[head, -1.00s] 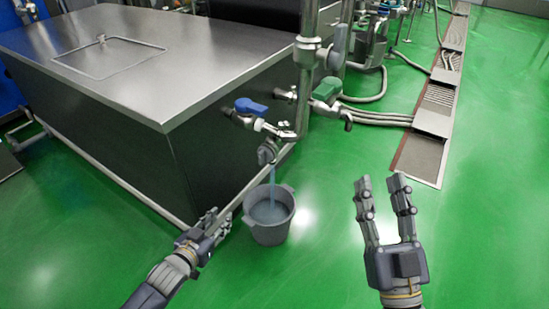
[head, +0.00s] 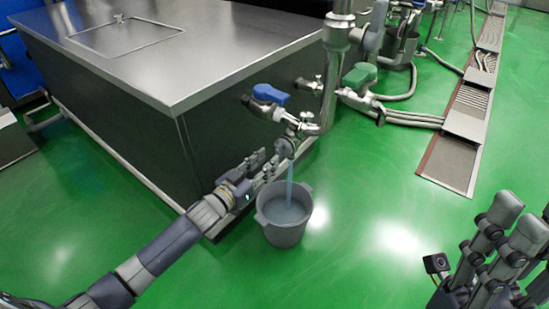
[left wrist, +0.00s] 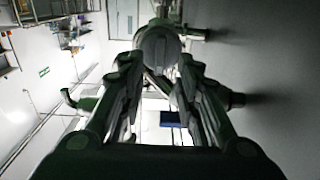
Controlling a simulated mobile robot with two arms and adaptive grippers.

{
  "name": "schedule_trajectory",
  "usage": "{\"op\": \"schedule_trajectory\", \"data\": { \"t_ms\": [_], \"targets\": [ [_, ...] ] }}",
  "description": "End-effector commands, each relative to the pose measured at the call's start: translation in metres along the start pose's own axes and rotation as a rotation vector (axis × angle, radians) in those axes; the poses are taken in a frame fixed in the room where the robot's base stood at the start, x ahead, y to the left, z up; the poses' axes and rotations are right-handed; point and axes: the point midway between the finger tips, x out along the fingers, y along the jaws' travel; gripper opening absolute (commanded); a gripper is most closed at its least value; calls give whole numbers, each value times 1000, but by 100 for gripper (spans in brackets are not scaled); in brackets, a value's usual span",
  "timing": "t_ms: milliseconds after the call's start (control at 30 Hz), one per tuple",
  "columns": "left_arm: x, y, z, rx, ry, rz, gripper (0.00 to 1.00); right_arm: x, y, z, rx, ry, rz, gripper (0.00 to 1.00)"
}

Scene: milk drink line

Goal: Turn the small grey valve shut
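The small grey valve (head: 283,146) sits low on the pipework, at the outlet where a stream of liquid runs down into a grey bucket (head: 284,234). In the left wrist view a round grey end (left wrist: 158,46), apparently this valve, shows between and beyond the fingertips. My left gripper (head: 266,163) is open, just left of and below the valve. I cannot tell whether it touches it. My right gripper (head: 515,222) is open and empty at the lower right, far from the pipes.
A blue-handled valve (head: 270,94) and a green-handled valve (head: 360,75) are above the small one. A steel tank (head: 140,125) stands close on the left. A floor drain (head: 447,160) runs at the right. Green floor between is clear.

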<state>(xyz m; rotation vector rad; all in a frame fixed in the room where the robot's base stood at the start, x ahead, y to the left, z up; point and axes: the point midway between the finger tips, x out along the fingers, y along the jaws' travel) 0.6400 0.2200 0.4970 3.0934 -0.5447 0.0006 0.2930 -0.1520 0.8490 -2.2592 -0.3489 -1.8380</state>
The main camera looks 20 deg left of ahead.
Motion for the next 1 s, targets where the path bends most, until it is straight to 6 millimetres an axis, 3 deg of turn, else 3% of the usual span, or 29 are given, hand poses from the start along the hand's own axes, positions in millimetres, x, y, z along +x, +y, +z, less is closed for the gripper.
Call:
{"op": "schedule_trajectory", "data": {
  "t_ms": [100, 300, 733, 867, 1000],
  "targets": [
    [19, 0, 2, 1, 2, 0, 31, -9, 0, 2, 0, -1, 0, 40],
    [38, 0, 2, 0, -1, 0, 31, -14, 0, 4, -1, 3, -2, 40],
    [45, 0, 0, 0, -2, 0, 31, -14, 0, 4, -1, 4, -4, 40],
    [45, 0, 0, 0, -2, 0, 4, -14, 0, 4, -1, 4, -3, 40],
    [45, 0, 0, 0, -2, 0, 0, -14, 0, 4, -1, 4, -3, 40]
  ]
}}
